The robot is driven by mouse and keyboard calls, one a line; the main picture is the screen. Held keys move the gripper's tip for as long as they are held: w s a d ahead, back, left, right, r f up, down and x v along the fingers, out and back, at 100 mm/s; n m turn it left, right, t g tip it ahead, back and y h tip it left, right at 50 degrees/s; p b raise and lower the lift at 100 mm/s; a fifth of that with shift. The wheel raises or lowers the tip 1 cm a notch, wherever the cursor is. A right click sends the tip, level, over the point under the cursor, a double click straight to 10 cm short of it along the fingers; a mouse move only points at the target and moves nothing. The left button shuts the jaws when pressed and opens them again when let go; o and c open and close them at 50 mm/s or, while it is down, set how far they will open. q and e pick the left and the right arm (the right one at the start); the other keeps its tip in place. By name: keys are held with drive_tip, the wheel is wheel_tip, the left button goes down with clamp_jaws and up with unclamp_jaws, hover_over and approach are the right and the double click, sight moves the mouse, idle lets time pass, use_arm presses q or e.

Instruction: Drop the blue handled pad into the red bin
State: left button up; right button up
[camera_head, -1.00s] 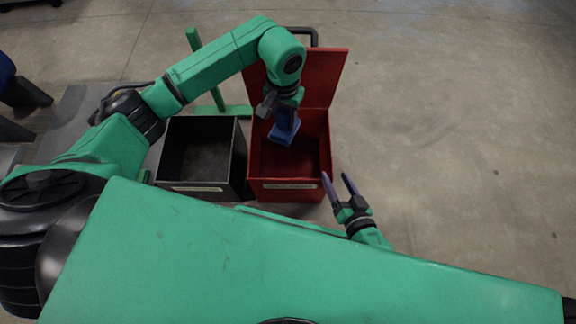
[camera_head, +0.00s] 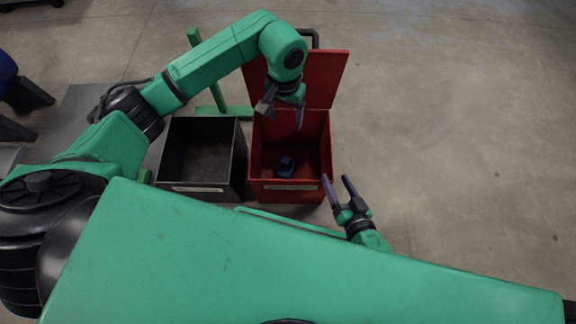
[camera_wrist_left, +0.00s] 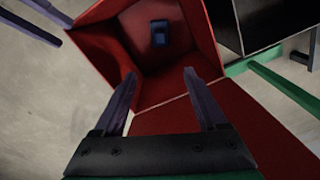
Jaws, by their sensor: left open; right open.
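The blue handled pad (camera_head: 286,167) lies inside the red bin (camera_head: 326,150), on its floor. It also shows in the left wrist view (camera_wrist_left: 159,34), where it sits apart from my fingers against the dark bin inside. My left gripper (camera_head: 284,112) is above the red bin near its raised back panel, open and empty. Its two fingers (camera_wrist_left: 165,100) are spread in the left wrist view. My right gripper (camera_head: 338,186) is open and empty, just beyond the bin's front right corner.
A black bin (camera_head: 239,160) stands directly left of the red bin and looks empty. A green post with a base (camera_head: 222,110) stands behind it. The floor (camera_head: 460,150) on the right is clear.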

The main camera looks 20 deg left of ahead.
use_arm(q)
wheel_tip(320, 180, up, 12)
drive_tip(key=p, duration=0.3)
drive_tip(key=shift+f, duration=0.15)
use_arm(e)
drive_tip(key=shift+g, duration=0.5)
wheel_tip(320, 180, up, 5)
drive_tip(key=shift+w+d+f, duration=0.1)
drive_tip(key=shift+f, duration=0.05)
